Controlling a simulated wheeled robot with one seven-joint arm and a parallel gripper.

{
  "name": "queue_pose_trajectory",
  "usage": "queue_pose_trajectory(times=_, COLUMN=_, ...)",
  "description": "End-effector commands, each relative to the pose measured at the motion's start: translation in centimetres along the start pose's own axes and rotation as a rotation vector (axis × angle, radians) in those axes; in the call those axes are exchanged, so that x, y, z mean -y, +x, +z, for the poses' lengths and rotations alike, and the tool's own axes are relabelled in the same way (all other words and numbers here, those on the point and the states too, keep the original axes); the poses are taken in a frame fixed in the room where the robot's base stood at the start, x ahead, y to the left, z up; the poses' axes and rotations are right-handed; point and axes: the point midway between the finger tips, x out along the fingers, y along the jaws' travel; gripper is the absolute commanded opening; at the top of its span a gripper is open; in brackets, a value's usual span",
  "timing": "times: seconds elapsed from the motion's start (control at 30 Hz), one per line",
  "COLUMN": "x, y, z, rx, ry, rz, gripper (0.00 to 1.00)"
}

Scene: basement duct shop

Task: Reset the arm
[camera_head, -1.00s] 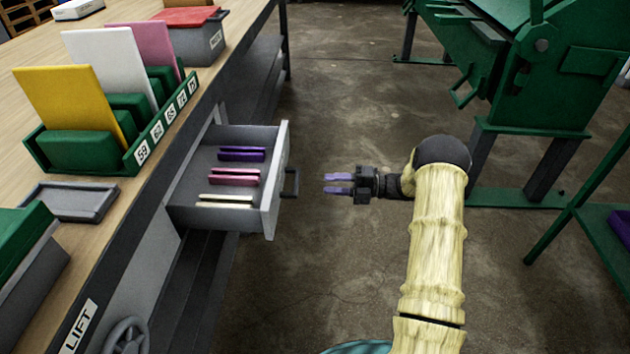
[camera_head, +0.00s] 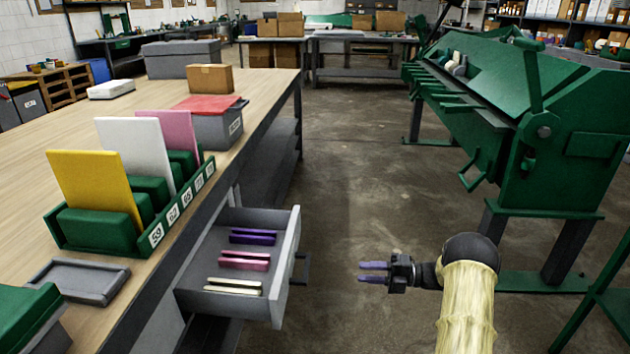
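My gripper (camera_head: 373,271) is at the lower middle of the head view, over the floor to the right of an open drawer (camera_head: 287,262). Its two purple fingers point left toward the drawer's handle (camera_head: 303,268). They are apart with a narrow gap, and nothing shows between them. The gripper is clear of the handle. My arm, in a pale yellow sleeve, comes up from the bottom right and bends left at a dark joint.
The drawer holds purple, pink and cream pieces and juts out from the workbench (camera_head: 262,95). A green rack (camera_head: 152,245) with coloured panels stands on the bench. A large green machine (camera_head: 560,150) is at right. The floor (camera_head: 350,190) between is clear.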

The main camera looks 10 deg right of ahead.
Motion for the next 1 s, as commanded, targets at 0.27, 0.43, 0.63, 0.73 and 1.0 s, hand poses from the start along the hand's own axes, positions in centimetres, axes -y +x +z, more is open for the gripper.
queue_pose_trajectory(times=0.27, x=-4.4, y=3.8, z=4.5, rx=0.287, ry=0.124, rz=-0.089, gripper=0.35)
queue_pose_trajectory(times=0.43, x=-7.8, y=5.3, z=7.1, rx=0.589, ry=0.312, rz=-0.132, gripper=0.35)
queue_pose_trajectory(times=0.63, x=-10.5, y=5.2, z=6.6, rx=0.937, ry=0.595, rz=-0.133, gripper=0.35)
queue_pose_trajectory(times=0.73, x=-11.2, y=4.6, z=4.7, rx=1.104, ry=0.757, rz=-0.120, gripper=0.35)
queue_pose_trajectory(times=1.0, x=-11.0, y=2.6, z=-5.7, rx=1.518, ry=1.264, rz=-0.054, gripper=0.35)
